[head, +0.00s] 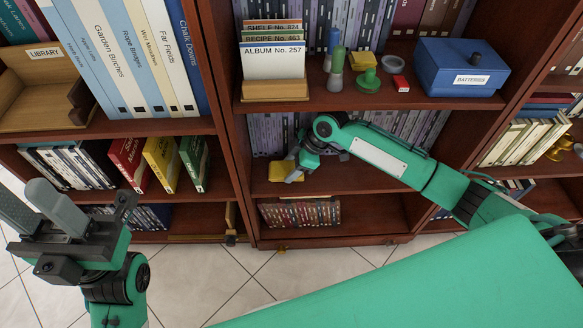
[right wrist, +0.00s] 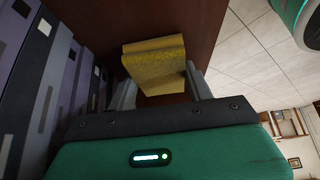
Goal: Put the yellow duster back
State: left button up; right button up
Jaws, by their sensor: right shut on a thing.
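The yellow duster (head: 287,172) is a small yellow block at the front left of the middle bookcase's lower shelf (head: 350,172). My right gripper (head: 294,164) reaches in from the right and is shut on it. In the right wrist view the duster (right wrist: 155,64) sits between the two fingers (right wrist: 158,92), with its speckled yellow face showing. I cannot tell whether it touches the shelf board. My left gripper (head: 24,190) is at the far left, empty, with its fingers apart, away from the shelves.
The shelf above holds a card box (head: 275,90), green and blue bottle-like items, a yellow block (head: 362,61), a red item (head: 400,83) and a blue batteries box (head: 460,70). Grey-purple books (head: 400,130) stand behind my right arm. The lower shelf's front is bare around the duster.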

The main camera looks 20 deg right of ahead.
jog(key=shift+r, duration=0.1)
jog(key=o, duration=0.9)
jog(key=shift+o, duration=0.7)
